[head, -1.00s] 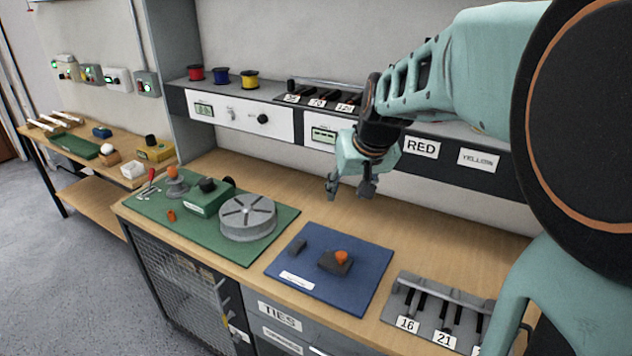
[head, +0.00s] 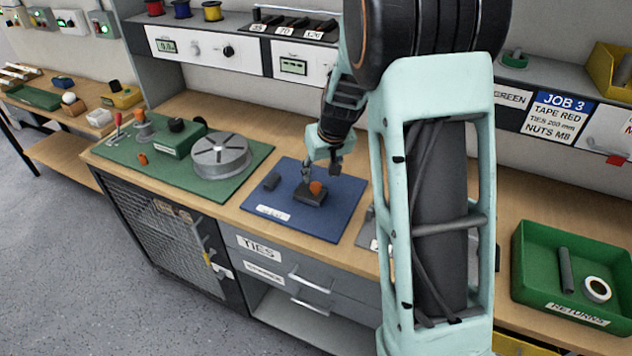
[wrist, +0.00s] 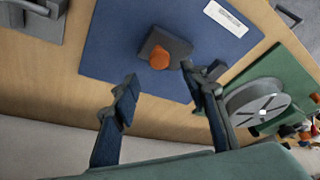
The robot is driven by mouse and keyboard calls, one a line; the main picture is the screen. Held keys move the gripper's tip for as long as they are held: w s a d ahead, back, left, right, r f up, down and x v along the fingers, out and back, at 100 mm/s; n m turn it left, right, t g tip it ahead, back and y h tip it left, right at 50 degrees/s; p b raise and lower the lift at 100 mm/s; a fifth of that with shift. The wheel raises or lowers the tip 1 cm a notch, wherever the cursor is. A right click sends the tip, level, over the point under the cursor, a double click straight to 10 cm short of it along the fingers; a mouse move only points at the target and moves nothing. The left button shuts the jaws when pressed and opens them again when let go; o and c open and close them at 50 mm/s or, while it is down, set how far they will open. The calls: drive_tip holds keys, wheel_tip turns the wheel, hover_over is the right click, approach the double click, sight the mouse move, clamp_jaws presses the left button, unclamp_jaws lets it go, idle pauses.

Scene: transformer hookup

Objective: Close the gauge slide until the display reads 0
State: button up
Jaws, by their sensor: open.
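The gauge slide (head: 310,195) is a dark block with an orange knob (head: 316,188), on a blue mat (head: 335,218). A smaller dark block (head: 271,181) sits to its left with a gap between them. My gripper (head: 321,172) is open and empty, above and just behind the slide. In the wrist view the slide (wrist: 152,43) and knob (wrist: 160,61) lie just beyond the open fingertips (wrist: 160,78). A shelf-panel display (head: 293,66) stands behind the mat, its reading too small to tell. Another display (head: 167,46) is further left, also not clearly readable.
A green mat (head: 140,166) with a grey round wheel (head: 219,155) lies left of the blue mat. A green returns tray (head: 590,275) sits at the right. My arm hides the bench right of the blue mat.

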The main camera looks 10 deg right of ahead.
sight(316, 184)
drive_tip(key=x, duration=0.6)
drive_tip(key=shift+w+f, duration=0.15)
drive_tip(key=shift+f, duration=0.15)
clamp_jaws()
